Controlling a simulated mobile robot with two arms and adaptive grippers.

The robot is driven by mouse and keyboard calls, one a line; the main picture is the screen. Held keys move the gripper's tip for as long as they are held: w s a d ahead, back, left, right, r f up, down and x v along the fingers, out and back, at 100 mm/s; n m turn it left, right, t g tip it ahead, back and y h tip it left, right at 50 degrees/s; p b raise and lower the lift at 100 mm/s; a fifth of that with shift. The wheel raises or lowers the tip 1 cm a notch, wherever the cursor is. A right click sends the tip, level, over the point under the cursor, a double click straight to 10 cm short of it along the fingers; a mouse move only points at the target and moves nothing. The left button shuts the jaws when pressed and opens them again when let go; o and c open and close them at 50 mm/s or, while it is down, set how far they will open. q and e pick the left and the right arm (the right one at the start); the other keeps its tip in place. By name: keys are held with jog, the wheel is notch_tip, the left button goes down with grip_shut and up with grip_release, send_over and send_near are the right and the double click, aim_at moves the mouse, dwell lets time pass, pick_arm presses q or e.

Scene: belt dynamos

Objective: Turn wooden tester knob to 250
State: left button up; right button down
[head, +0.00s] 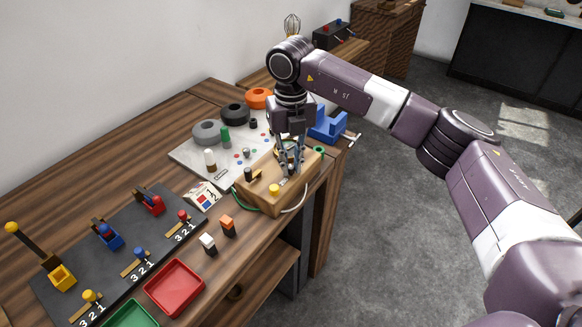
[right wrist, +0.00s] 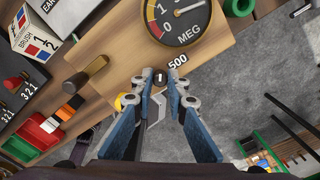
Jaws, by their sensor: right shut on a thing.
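The wooden tester (head: 262,192) stands near the table's front edge, and its top also fills the upper part of the right wrist view (right wrist: 112,62). It carries a round MEG gauge (right wrist: 178,20). The small dark tester knob (right wrist: 160,78) is between my right fingertips, with the printed mark 500 (right wrist: 177,62) just beyond it; the fingers partly hide the knob and any other marks. My right gripper (head: 289,170) points down onto the tester and is shut on the knob, also in the right wrist view (right wrist: 160,84). My left gripper is not in view.
A blue clamp-like block (head: 328,124) stands close behind. A red tray (head: 174,288), white and orange blocks, and a dark numbered board (head: 122,240) lie left.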

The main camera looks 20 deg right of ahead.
jog(key=n+b, duration=0.2)
jog(key=n, duration=0.3)
jog(key=shift+n, duration=0.3)
jog(key=n+b, duration=0.1)
jog(key=n, duration=0.4)
jog(key=shift+b, duration=0.35)
jog(key=n, duration=0.4)
jog(key=shift+n+b, duration=0.35)
jog(key=shift+n, duration=0.05)
jog(key=n, duration=0.4)
jog(key=shift+r, duration=0.1)
jog(key=shift+n, duration=0.3)
jog(key=c, duration=1.9)
grip_release()
